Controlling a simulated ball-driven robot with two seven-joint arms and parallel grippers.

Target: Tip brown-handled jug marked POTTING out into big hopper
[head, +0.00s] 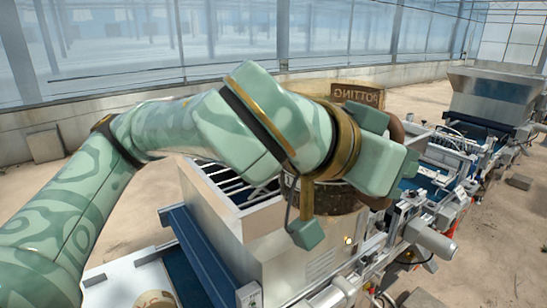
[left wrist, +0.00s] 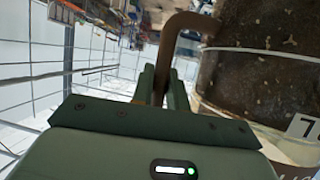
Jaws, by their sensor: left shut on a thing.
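The jug shows in the head view as a dark brown, soil-filled body (head: 338,197) behind my left gripper, largely hidden by it. A brown plate with the letters POTTING (head: 358,95), turned round, stands above it. In the left wrist view the jug (left wrist: 262,70) fills the right side, with dark contents and a pale band. My left gripper (left wrist: 161,88) is shut on its brown handle (left wrist: 182,28). The jug is above a steel hopper box (head: 285,245) with bars across its open top. I cannot tell its exact tilt. My right gripper is not in view.
A tapered steel hopper (head: 495,95) stands at the back right on the same machine line. Conveyor frames and fittings (head: 440,165) lie between. A pale board (head: 110,290) with a round item is at bottom left. Sandy floor is open at left and far right.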

